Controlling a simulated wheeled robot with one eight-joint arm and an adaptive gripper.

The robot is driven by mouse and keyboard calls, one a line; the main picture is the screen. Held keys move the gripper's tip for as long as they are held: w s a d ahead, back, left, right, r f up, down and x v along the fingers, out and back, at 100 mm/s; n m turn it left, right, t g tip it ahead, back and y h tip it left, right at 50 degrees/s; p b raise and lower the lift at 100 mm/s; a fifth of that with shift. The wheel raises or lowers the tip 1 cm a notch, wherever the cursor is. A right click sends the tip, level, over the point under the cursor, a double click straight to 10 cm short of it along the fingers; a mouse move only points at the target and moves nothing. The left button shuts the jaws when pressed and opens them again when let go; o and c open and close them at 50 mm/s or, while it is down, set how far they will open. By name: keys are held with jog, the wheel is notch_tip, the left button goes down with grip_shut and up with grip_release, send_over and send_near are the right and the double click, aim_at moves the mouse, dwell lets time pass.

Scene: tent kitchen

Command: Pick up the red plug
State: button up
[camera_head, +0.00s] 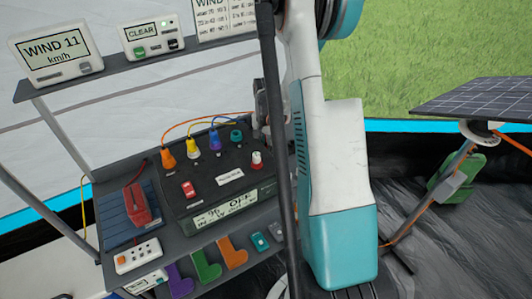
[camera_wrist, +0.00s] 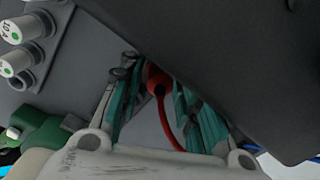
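The red plug (camera_wrist: 158,80), with a red cable hanging from it, is between the two teal fingers of my gripper (camera_wrist: 155,88) in the wrist view. The fingers lie close on either side of it; I cannot tell whether both touch it. A dark panel covers part of the right finger and the area beyond the plug. In the head view, my arm hides most of my gripper and I do not make out the red plug.
In the head view, a dark control box (camera_head: 220,165) holds orange (camera_head: 167,159), yellow (camera_head: 193,147), blue (camera_head: 215,141) and teal (camera_head: 236,136) plugs. A red object (camera_head: 137,204) lies on the shelf at left. A solar panel (camera_head: 475,100) stands at right.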

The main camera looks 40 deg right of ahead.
grip_shut()
jog(key=shift+r, duration=0.2)
